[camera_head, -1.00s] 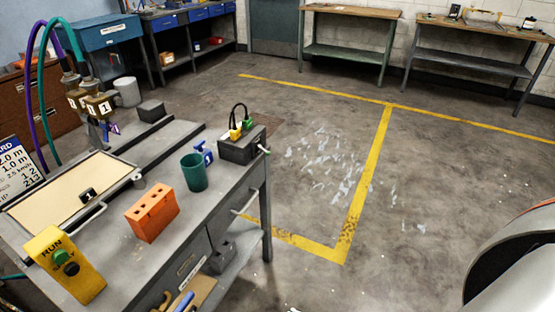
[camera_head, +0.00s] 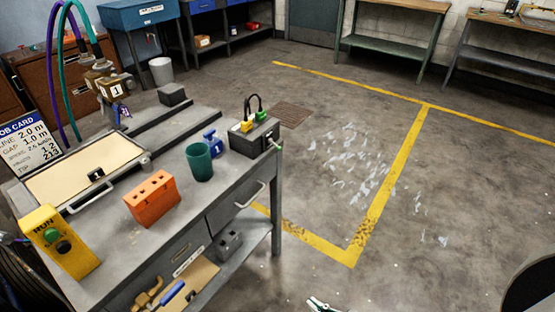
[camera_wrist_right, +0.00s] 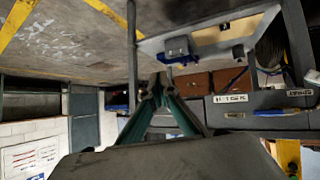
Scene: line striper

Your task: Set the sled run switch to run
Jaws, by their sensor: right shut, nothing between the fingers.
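The yellow switch box marked RUN (camera_head: 60,243) stands at the near left corner of the grey bench. Its sloped face carries a green button and a dark round knob below it; I cannot tell the knob's setting. My right gripper (camera_head: 318,304) shows only as a small tip at the bottom edge of the head view, over the floor and well to the right of the box. In the right wrist view the right gripper (camera_wrist_right: 160,82) has its fingers together, empty. My left gripper is not in view.
The bench (camera_head: 120,278) also holds an orange block with holes (camera_head: 152,199), a dark green cup (camera_head: 199,162), a blue spray bottle (camera_head: 213,143), a grey box with plugs (camera_head: 250,138) and a framed tray (camera_head: 75,172). The floor right of the bench is clear.

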